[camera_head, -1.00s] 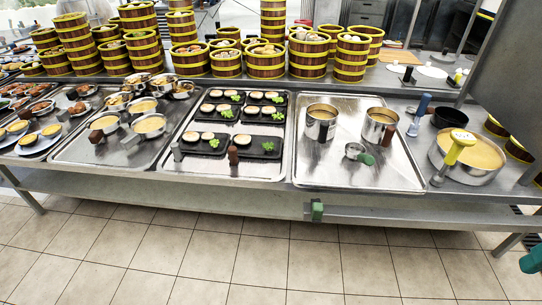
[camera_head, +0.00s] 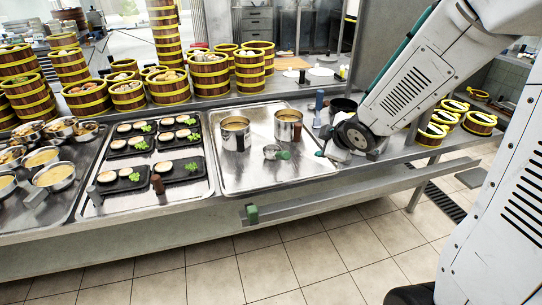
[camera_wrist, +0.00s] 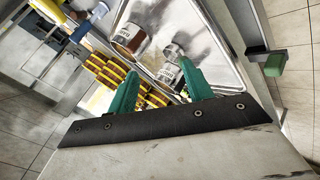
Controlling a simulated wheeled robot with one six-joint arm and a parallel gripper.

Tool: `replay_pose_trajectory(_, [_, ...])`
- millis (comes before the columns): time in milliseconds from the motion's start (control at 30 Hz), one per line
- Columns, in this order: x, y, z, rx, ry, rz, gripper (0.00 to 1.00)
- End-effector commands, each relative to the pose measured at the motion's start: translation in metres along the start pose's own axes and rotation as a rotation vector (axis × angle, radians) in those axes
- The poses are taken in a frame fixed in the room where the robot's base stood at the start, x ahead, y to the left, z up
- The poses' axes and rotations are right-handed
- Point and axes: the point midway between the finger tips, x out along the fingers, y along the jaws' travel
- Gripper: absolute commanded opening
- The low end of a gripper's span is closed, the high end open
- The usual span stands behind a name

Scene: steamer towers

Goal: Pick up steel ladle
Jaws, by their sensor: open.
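A small steel ladle-like cup (camera_head: 271,152) with a short green handle lies on the right-hand steel tray (camera_head: 240,185), in front of two steel pots. It also shows in the wrist view (camera_wrist: 173,51), just beyond the right fingertip; its handle is hard to make out there. My gripper (camera_wrist: 158,67) is open, with two green fingers spread apart and nothing held between them. In the head view, my arm reaches in from the right and its end is over the counter right of the tray; the fingers are mostly hidden there.
Two steel pots, a left one (camera_head: 235,133) and a right one (camera_head: 288,125), stand behind the cup. A blue-handled tool (camera_head: 319,103) and a dark pan (camera_head: 343,106) are close to my arm. Bamboo steamers (camera_head: 208,75) line the back. The tray's front is bare.

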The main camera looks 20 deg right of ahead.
Motion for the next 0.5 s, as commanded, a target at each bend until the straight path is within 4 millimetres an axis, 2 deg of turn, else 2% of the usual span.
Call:
replay_pose_trajectory(33, [0.019, -0.009, -0.001, -0.062, 0.07, -0.007, 0.51])
replay_pose_trajectory(133, [0.042, -0.023, -0.012, -0.17, 0.22, 0.001, 0.51])
replay_pose_trajectory(300, [0.058, -0.042, -0.025, -0.263, 0.4, 0.019, 0.51])
replay_pose_trajectory(500, [0.069, -0.05, -0.035, -0.287, 0.467, 0.029, 0.51])
